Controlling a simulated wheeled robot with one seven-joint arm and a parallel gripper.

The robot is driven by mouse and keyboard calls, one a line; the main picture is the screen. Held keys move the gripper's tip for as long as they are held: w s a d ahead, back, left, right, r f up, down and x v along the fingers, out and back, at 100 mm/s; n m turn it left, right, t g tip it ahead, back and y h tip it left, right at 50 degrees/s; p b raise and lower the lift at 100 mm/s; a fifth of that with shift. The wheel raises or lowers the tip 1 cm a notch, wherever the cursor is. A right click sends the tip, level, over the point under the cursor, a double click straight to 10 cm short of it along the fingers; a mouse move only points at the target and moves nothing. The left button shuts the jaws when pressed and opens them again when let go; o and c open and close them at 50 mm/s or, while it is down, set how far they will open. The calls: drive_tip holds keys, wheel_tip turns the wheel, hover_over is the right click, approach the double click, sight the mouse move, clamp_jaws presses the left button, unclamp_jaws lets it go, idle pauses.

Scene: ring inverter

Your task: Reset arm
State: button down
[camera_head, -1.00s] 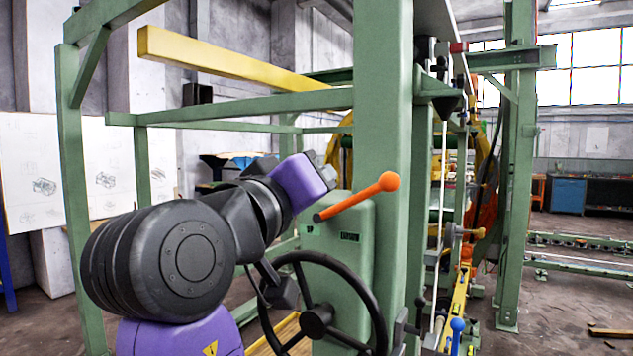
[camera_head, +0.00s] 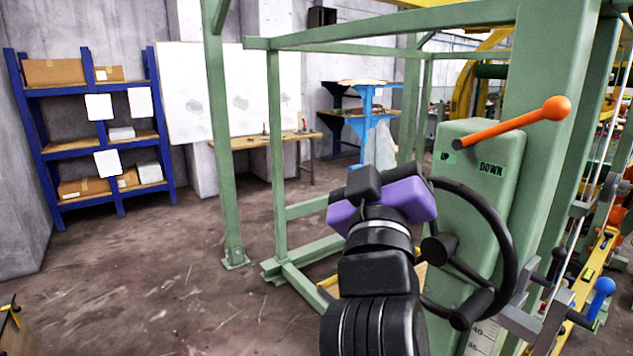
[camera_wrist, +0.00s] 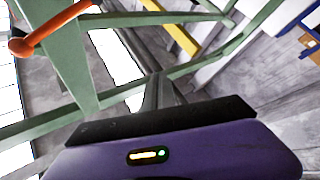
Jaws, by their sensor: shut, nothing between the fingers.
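My gripper (camera_head: 363,182) is a purple hand with black parts at the end of my black arm. It is raised in front of the green machine, left of the black handwheel (camera_head: 492,215), and looks empty. In the wrist view its dark fingers (camera_wrist: 160,90) are together with nothing between them. An orange lever (camera_head: 515,124) with a ball end sits on the green box (camera_head: 480,160) marked UP and DOWN. It also shows at the upper left of the wrist view (camera_wrist: 55,27). My arm overlaps the wheel's left side in the head view, hiding part of it.
The green frame post (camera_head: 225,150) and a low green rail (camera_head: 305,295) stand left of my arm. A blue-knobbed lever (camera_head: 601,287) is at the lower right. Blue shelves (camera_head: 60,146) and a wooden table (camera_head: 265,138) are at the back.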

drive_tip(key=s+d+f+g+y, duration=0.1)
drive_tip(key=s+f+y, duration=0.1)
drive_tip(key=s+f, duration=0.45)
drive_tip(key=s+f+n+y, duration=0.1)
drive_tip(key=s+f+y, duration=0.2)
drive_tip(key=f, duration=0.7)
drive_tip(key=s+d+f+g+y, duration=0.15)
drive_tip(key=s+f, duration=0.25)
drive_tip(key=f, duration=0.5)
drive_tip(key=s+d+f+m+g+h, duration=0.1)
drive_tip(key=s+f, duration=0.4)
drive_tip(key=s, duration=0.5)
drive_tip(key=s+d+f+m+g+h, duration=0.1)
drive_tip(key=s+d+f+m+g, duration=0.2)
drive_tip(key=s, duration=0.6)
drive_tip(key=s+d+f+m+g+h, duration=0.1)
drive_tip(key=s+d+f+g, duration=0.1)
drive_tip(key=s+d+f, duration=0.3)
drive_tip(key=s+f, duration=0.3)
drive_tip(key=s, duration=0.2)
drive_tip(key=shift+s+m, duration=0.3)
drive_tip(key=shift+m, duration=0.1)
